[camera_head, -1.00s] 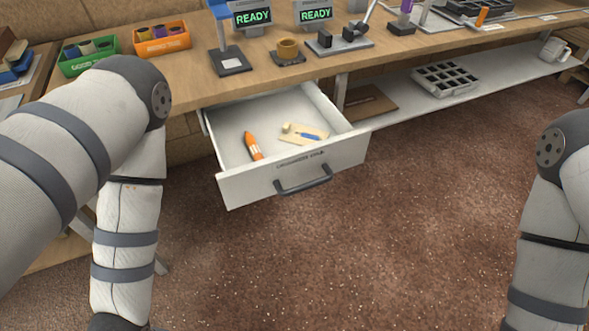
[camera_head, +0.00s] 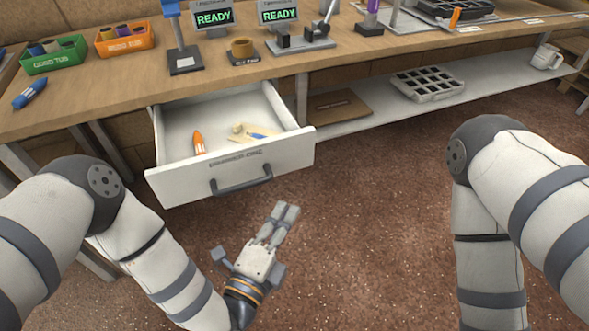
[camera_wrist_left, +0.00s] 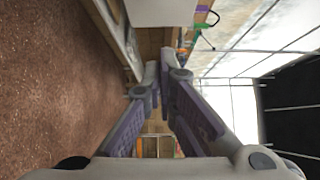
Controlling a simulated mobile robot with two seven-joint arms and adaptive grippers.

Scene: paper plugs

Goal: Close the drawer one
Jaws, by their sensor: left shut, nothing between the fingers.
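The drawer (camera_head: 290,161) is a white drawer under the workbench, pulled open towards me. It has a dark grey handle (camera_head: 241,187) on its labelled front. Inside lie an orange marker (camera_head: 199,143) and a blue pen-like item (camera_head: 262,136) beside a small beige piece. My left gripper (camera_head: 286,211) is shut and empty, below and in front of the drawer's right front, apart from the handle. In the left wrist view the left gripper (camera_wrist_left: 160,68) has its fingers together, with a white surface above them. My right gripper is out of view.
A low shelf (camera_head: 360,125) with a grey tray (camera_head: 428,84) stands right of the drawer. Carpet before the drawer is clear.

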